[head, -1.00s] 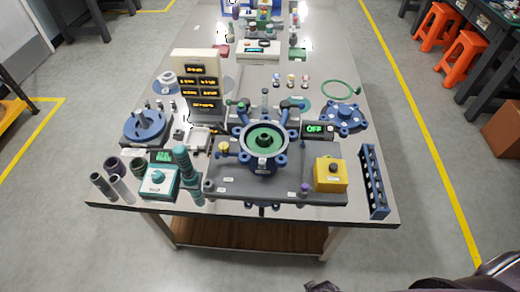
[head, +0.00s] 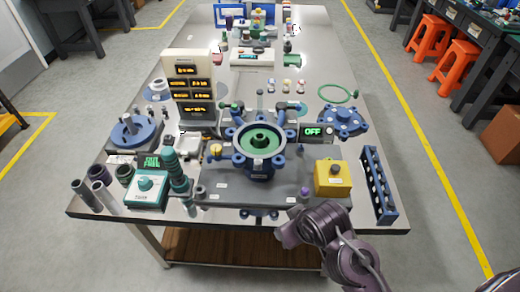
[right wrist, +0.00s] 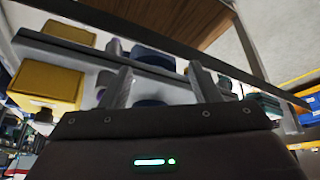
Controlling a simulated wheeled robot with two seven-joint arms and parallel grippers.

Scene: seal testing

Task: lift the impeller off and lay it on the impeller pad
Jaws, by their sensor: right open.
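The green impeller (head: 260,139) sits inside the blue ring-shaped pump housing (head: 238,160) on the grey base plate (head: 225,192). My right arm comes in at the bottom right of the head view, by the table's front edge. Its fingertips are not clear there. In the right wrist view my right gripper (right wrist: 162,82) is open and empty, with blurred blue parts beyond its fingers. My left gripper is not in view.
A yellow box (head: 332,177) stands right of the housing, and a dark blue rack (head: 377,185) beyond it. A display tower (head: 187,80) and a teal bottle stack (head: 173,170) stand left. A blue flanged cover (head: 342,119) lies at back right.

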